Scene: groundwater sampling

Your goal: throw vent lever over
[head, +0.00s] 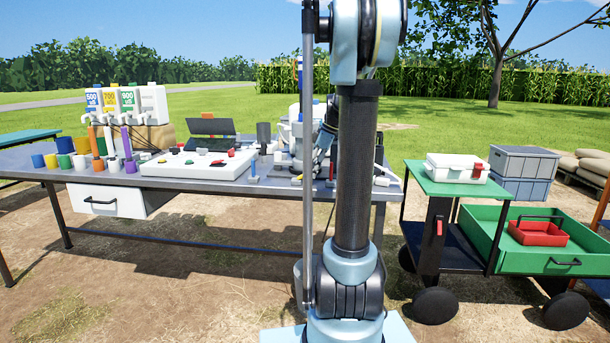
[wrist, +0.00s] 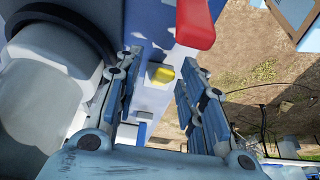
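In the wrist view, my gripper (wrist: 161,62) is open, with one finger on each side of a small yellow lever end (wrist: 160,74). The lever stands on a white and blue housing (wrist: 153,100). A gap shows between the yellow end and each finger, and I see no contact. A larger red handle (wrist: 195,24) sits just beyond the fingertips. I cannot tell from the pictures which of the two is the vent lever. In the head view, my arm hides most of the gripper and the white apparatus (head: 289,130) at the table's right end.
The grey table (head: 30,172) carries several coloured cups, bottles with dispensers, a white panel (head: 165,168) and a dark laptop (head: 213,127). A green cart (head: 440,182) stands to the right, bearing a white case (head: 452,168). Bare ground lies in front of the table.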

